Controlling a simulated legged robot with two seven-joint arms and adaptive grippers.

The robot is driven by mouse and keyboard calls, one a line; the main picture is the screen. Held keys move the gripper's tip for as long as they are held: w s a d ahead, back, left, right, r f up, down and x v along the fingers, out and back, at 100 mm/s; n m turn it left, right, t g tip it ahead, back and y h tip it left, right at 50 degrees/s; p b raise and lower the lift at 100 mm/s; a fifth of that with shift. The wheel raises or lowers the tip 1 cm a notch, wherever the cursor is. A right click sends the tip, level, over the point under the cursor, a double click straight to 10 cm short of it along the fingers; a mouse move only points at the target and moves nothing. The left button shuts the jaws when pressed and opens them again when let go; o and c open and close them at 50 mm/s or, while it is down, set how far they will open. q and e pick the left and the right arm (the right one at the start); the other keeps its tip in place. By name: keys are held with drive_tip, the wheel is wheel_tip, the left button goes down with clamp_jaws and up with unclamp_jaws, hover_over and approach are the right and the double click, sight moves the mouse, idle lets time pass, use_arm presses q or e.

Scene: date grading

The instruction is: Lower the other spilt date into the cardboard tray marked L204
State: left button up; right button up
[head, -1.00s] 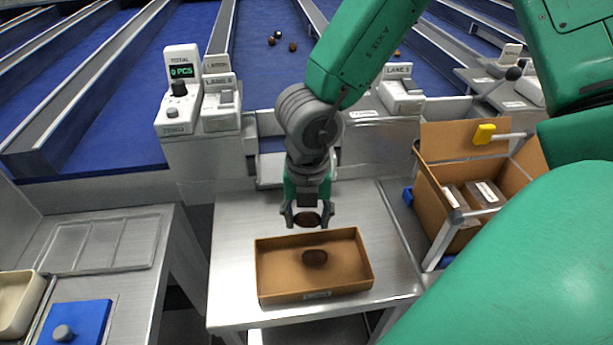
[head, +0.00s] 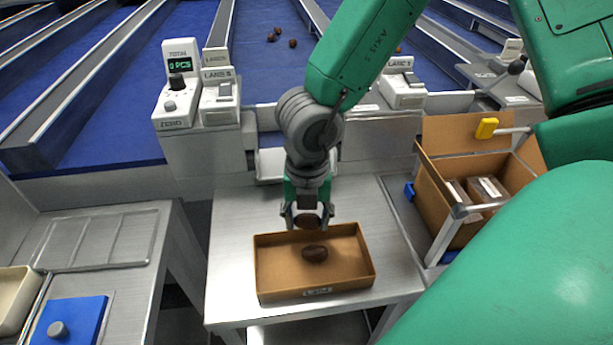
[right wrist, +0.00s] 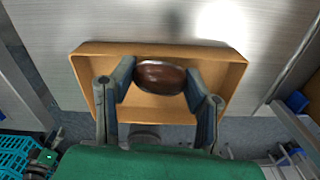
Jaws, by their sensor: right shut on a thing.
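A shallow brown cardboard tray (head: 264,284) stands on the steel table, with a label on its front wall too small to read surely. One dark brown date (head: 315,254) lies inside it, near the middle. My right gripper (head: 307,219) is shut on another dark date (head: 307,222), just above the tray's back part. In the right wrist view the held date (right wrist: 160,76) sits between the two fingertips, over the tray (right wrist: 238,75). The date lying in the tray is hidden there. My left gripper is out of view.
An open cardboard box (head: 443,196) with packs inside stands at the right, by a yellow-tipped bar. A scale unit (head: 177,100) and lane controls stand behind the table. Several dates (head: 292,44) lie on the blue lanes. A blue block (head: 75,318) is at lower left.

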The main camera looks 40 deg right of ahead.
sight(307, 215)
drive_tip(key=shift+f+b, duration=0.6)
drive_tip(key=shift+f, duration=0.15)
idle(0.4)
drive_tip(key=o, duration=0.8)
wheel_tip(307, 215, up, 12)
drive_tip(key=shift+w+f, duration=0.1)
drive_tip(key=shift+f, duration=0.1)
drive_tip(key=shift+r, duration=0.15)
